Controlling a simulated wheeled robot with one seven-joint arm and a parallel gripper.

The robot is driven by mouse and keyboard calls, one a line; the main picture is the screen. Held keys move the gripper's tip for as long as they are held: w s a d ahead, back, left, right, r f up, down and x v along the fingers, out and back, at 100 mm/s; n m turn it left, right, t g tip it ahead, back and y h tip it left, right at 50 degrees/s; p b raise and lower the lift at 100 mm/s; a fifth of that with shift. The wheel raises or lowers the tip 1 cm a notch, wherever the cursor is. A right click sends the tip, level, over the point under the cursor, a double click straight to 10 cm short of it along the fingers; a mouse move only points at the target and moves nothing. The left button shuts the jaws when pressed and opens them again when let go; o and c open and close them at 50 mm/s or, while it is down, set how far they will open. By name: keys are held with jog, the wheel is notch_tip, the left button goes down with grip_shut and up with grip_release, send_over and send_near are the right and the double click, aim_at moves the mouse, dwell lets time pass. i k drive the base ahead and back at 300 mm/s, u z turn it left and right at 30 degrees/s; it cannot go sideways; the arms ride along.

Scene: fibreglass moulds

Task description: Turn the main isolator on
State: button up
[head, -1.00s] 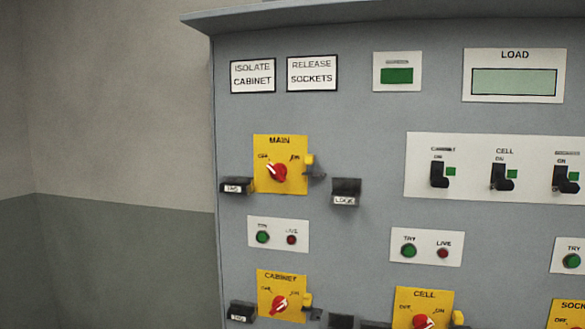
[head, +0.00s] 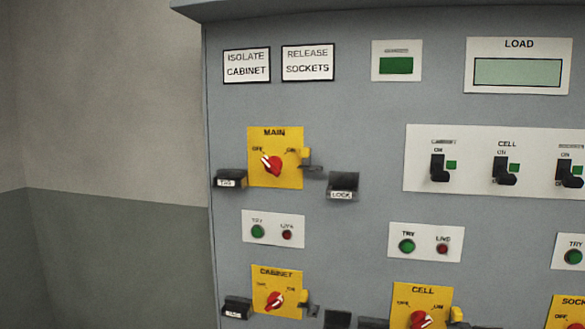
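The main isolator is a red rotary knob (head: 271,166) on a yellow plate (head: 287,135) marked MAIN, at the upper left of the panel. Its white pointer mark sits at the upper left, towards OFF. A yellow tab with a grey hasp (head: 308,160) is at the plate's right edge. A black TAG holder (head: 230,180) hangs at its left and a black LOCK holder (head: 343,186) at its lower right. My gripper is not in view.
Below are a TRY/LIVE plate (head: 273,229), the CABINET isolator (head: 276,299) and the CELL isolator (head: 420,318). A white plate with black switches (head: 466,190) is to the right. Nothing visible stands in front of the main knob.

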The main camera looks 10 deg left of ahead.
aim_at(273, 165)
jog(key=u, duration=0.25)
jog(key=i, duration=0.6)
jog(key=u, duration=0.45)
